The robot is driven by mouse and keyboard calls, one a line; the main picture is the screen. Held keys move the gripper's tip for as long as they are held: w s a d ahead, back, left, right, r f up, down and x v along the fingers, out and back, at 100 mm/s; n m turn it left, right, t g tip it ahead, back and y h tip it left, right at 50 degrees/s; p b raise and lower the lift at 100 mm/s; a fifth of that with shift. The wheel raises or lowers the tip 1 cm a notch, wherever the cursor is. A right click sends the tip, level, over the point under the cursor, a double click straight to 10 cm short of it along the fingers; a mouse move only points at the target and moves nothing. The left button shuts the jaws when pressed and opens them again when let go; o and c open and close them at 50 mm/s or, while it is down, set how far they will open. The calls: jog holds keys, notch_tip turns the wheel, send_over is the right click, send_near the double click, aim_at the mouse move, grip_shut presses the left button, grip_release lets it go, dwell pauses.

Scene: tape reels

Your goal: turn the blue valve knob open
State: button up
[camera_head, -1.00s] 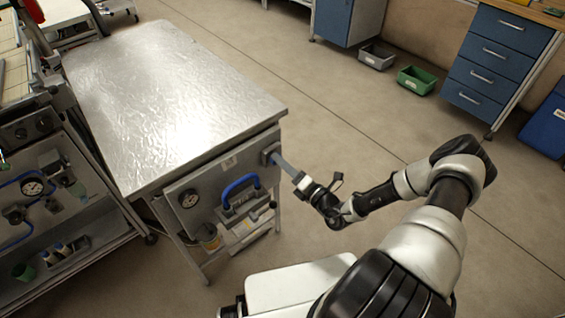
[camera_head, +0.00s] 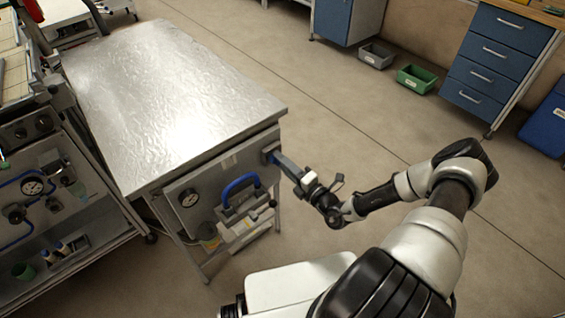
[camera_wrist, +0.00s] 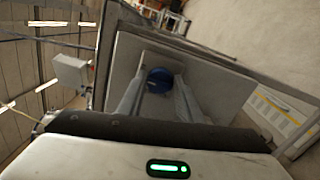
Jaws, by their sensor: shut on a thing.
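The blue valve knob (camera_wrist: 159,80) is round and sits on the grey front panel, in the middle of the wrist view. My gripper (camera_wrist: 160,88) has one finger on each side of it and is shut on it. In the head view, my gripper (camera_head: 276,158) reaches the upper right corner of the cart's front panel (camera_head: 180,222). The knob's turn angle cannot be read.
The metal cart top (camera_head: 170,100) is bare. A second cart with a gauge (camera_head: 32,186) stands at left.

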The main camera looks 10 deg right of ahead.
jog(key=shift+f, duration=0.1)
jog(key=o, duration=1)
jog(key=shift+o, duration=0.2)
jog(key=p+v, duration=0.1)
jog(key=v, duration=1.6)
jog(key=shift+s, duration=0.3)
